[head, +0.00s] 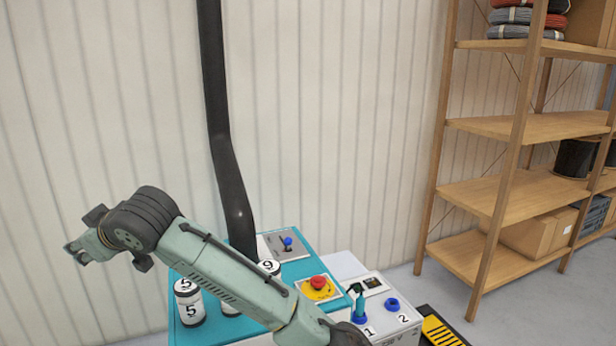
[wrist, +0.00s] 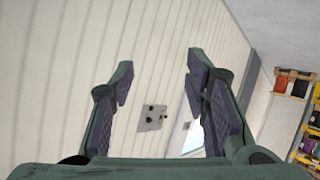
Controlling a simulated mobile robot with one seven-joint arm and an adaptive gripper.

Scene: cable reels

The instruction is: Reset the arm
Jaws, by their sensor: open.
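My gripper (wrist: 160,78) is open in the wrist view, its two dark-padded fingers spread wide with nothing between them. Beyond the fingers is a pale ribbed wall (wrist: 60,80) with a small grey plate with dark knobs (wrist: 152,118). In the head view my pale green arm runs from the bottom middle up to the left, above the teal-topped table (head: 190,337). Its outer end is at the left, in front of the wall; the finger opening is hard to make out there.
The table bears white numbered cans (head: 189,303), a red button on a yellow plate (head: 318,283) and a blue-knobbed switch (head: 287,241). A green and blue piece (head: 358,303) and a blue ring (head: 392,304) are at the right. A wooden shelf (head: 530,127) stands further right.

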